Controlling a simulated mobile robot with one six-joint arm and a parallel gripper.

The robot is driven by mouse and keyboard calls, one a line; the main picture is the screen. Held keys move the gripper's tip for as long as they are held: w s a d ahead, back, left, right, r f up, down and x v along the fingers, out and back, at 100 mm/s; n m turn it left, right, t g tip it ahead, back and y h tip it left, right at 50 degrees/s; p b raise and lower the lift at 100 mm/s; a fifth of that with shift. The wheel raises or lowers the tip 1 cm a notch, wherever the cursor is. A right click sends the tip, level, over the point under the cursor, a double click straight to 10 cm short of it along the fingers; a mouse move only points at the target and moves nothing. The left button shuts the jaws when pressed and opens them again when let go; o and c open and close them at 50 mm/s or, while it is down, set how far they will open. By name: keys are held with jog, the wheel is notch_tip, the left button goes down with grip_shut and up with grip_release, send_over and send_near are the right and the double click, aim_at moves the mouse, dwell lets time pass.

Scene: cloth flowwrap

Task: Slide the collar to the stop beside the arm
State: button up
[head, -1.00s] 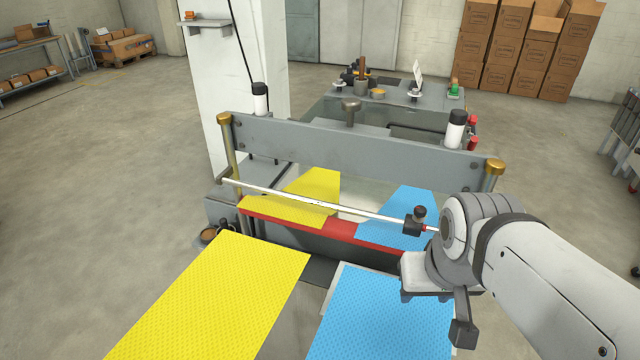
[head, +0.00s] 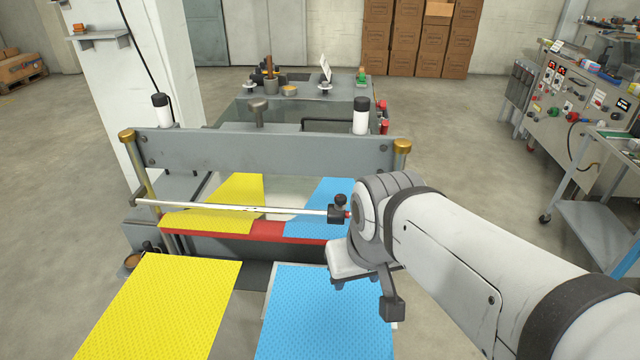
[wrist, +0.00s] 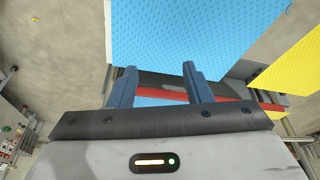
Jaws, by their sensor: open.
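The collar (head: 335,214) is a small dark block with a black knob on top. It sits on a thin pale rod (head: 235,207), near the rod's visible right end, in the head view. A small red bit shows at the collar's right, against my arm's outline. My arm covers the rod beyond that, and I cannot make out a stop. My gripper (head: 357,283) points down in front of the rod, just right of and below the collar. In the wrist view my gripper (wrist: 159,70) has two blue fingers apart with nothing between them. The collar is not seen there.
A grey crossbeam (head: 270,150) with brass-capped posts stands behind the rod. A red bar (head: 255,230) runs below it. Yellow cloth (head: 160,305) and blue cloth (head: 310,310) lie in front.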

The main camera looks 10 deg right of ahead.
jog(key=shift+o, duration=0.4)
jog(key=shift+o, duration=0.8)
jog(key=shift+w+r+n, duration=0.2)
jog(key=shift+r+n, duration=0.05)
jog(key=shift+n, duration=0.05)
jog(key=n+g+h+p, duration=0.15)
jog(key=n+h, duration=0.45)
jog(key=n, duration=0.7)
send_near(331, 209)
jog(key=x, duration=0.3)
jog(key=shift+y, duration=0.3)
jog(key=x, duration=0.7)
jog(key=shift+d, duration=0.3)
jog(key=shift+c, duration=0.6)
grip_shut()
